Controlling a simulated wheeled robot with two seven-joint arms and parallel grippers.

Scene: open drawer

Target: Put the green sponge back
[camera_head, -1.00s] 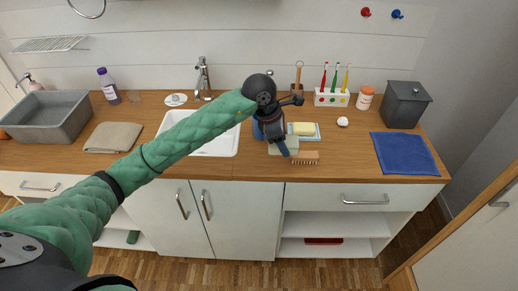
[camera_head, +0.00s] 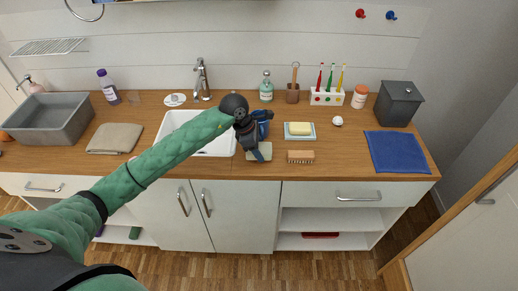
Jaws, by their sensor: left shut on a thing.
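My left gripper (camera_head: 258,154) points down over the counter, right of the sink. It is shut on a flat, pale green-beige pad (camera_head: 264,157), which I take to be the green sponge. The pad is low, at or just above the counter; I cannot tell if it touches. The gripper hides part of it. A blue item (camera_head: 264,129) stands just behind the gripper, partly covered. A dark green block (camera_head: 134,233) lies on the lower left shelf. My right gripper is out of view.
A soap dish with a yellow bar (camera_head: 299,129) and a wooden brush (camera_head: 301,156) lie right of the gripper. Behind are a green bottle (camera_head: 266,91), a brown cup (camera_head: 293,94) and a toothbrush holder (camera_head: 327,97). The sink (camera_head: 219,145) is left; a blue towel (camera_head: 396,151) lies right.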

